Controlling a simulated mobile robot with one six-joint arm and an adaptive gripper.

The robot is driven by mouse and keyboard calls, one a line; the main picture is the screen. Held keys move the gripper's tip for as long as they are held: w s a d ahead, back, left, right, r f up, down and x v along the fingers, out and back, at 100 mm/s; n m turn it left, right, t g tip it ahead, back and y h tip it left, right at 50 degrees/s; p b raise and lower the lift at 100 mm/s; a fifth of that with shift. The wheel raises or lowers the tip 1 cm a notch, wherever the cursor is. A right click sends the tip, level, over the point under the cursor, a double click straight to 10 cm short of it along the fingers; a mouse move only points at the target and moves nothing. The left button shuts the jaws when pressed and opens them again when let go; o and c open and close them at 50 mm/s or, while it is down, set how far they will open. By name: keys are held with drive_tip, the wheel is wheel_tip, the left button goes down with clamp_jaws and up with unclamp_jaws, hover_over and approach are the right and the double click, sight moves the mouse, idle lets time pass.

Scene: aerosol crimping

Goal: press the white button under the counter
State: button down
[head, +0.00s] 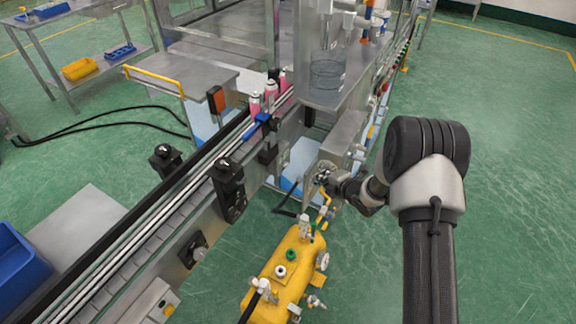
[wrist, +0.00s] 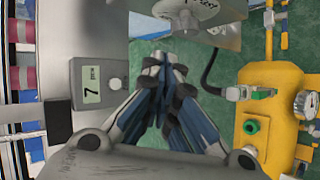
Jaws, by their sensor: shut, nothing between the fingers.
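In the wrist view, the counter (wrist: 91,84) is a small display showing a 7, set in a grey metal face. A small round whitish button (wrist: 115,84) sits beside the display in this picture. My gripper (wrist: 165,66) is shut and empty, with its fingertips to the right of the button in the picture and apart from it. In the head view, my gripper (head: 321,174) is beside the steel housing of the line; I cannot make out the counter or button there.
A yellow tank (head: 285,272) with valves and fittings stands on the floor close to my gripper; it also shows in the wrist view (wrist: 268,110). A conveyor (head: 150,225) with pink cans (head: 271,92) runs on the left. Green floor at the right is open.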

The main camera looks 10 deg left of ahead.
sight(286, 164)
drive_tip(key=w+a+b, duration=0.1)
drive_tip(key=w+a, duration=0.2)
drive_tip(key=a, duration=0.5)
drive_tip(key=shift+a, duration=0.15)
drive_tip(key=shift+b, duration=0.3)
idle(1.2)
drive_tip(key=shift+w+a+b, duration=0.15)
drive_tip(key=shift+a+b, duration=0.2)
drive_tip(key=shift+b, duration=0.05)
drive_tip(key=shift+w+a+b, duration=0.15)
drive_tip(key=shift+a+b, duration=0.2)
drive_tip(key=shift+a, duration=0.1)
idle(0.5)
idle(0.4)
drive_tip(key=shift+s+d, duration=0.3)
drive_tip(key=shift+d, duration=0.5)
